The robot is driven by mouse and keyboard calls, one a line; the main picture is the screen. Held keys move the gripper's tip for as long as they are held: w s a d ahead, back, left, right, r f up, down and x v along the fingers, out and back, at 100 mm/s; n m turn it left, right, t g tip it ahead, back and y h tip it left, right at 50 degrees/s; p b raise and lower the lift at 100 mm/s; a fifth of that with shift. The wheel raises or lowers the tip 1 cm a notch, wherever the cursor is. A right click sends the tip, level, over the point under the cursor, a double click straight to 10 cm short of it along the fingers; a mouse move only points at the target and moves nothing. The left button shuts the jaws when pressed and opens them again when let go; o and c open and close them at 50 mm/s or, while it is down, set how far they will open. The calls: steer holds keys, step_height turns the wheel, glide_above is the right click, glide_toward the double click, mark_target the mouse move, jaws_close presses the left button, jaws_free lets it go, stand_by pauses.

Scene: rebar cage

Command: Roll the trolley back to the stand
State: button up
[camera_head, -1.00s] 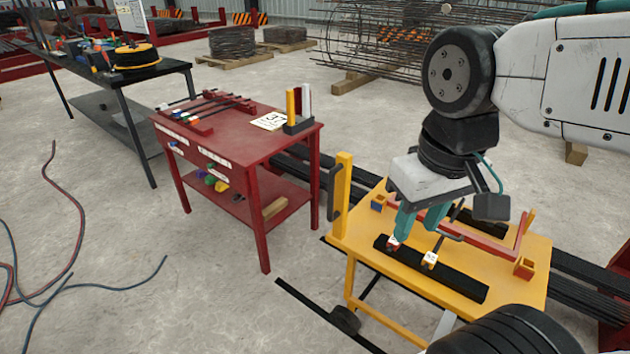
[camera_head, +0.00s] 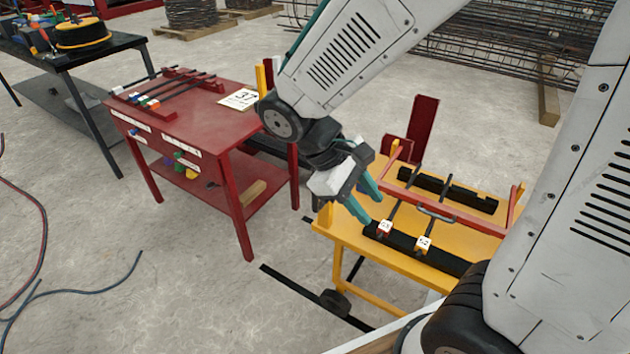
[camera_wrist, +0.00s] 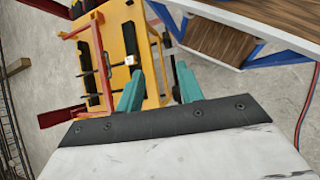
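The yellow trolley (camera_head: 345,232) stands on dark floor rails to the right of the red table; its top also shows in the wrist view (camera_wrist: 117,38). Two thin dark bars with white number tags (camera_head: 384,228) (camera_head: 423,244) lie across its black supports. My gripper (camera_head: 356,200) is over the trolley's left end, pointing down, its teal fingers apart. In the wrist view the fingers (camera_wrist: 158,90) are open with the trolley's yellow end post (camera_wrist: 155,50) seen between or beyond them; I cannot tell if they touch it. The post's handle is mostly hidden in the head view.
The red table (camera_head: 190,95) holds several bars and a number card (camera_head: 238,99). A dark red upright plate (camera_head: 422,128) stands behind the trolley. A black table (camera_head: 75,57) is at the far left. Cables lie on open floor at left; rebar cages (camera_head: 480,40) are behind.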

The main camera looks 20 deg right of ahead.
steer(key=w+a+f+n+t+h, duration=0.45)
steer(key=w+f+n+t, duration=0.2)
steer(key=w+n, duration=0.2)
steer(key=w+a+f+n+t+h, duration=0.3)
steer(key=w+f+n+t+h, duration=0.25)
steer(key=w+f+n, duration=0.35)
steer(key=w+d+r+m, duration=0.1)
steer(key=w+d, duration=0.3)
steer(key=d, duration=0.3)
steer(key=shift+w+r+h, duration=0.2)
steer(key=shift+w+h, duration=0.1)
steer(key=shift+w, duration=0.05)
jaws_close()
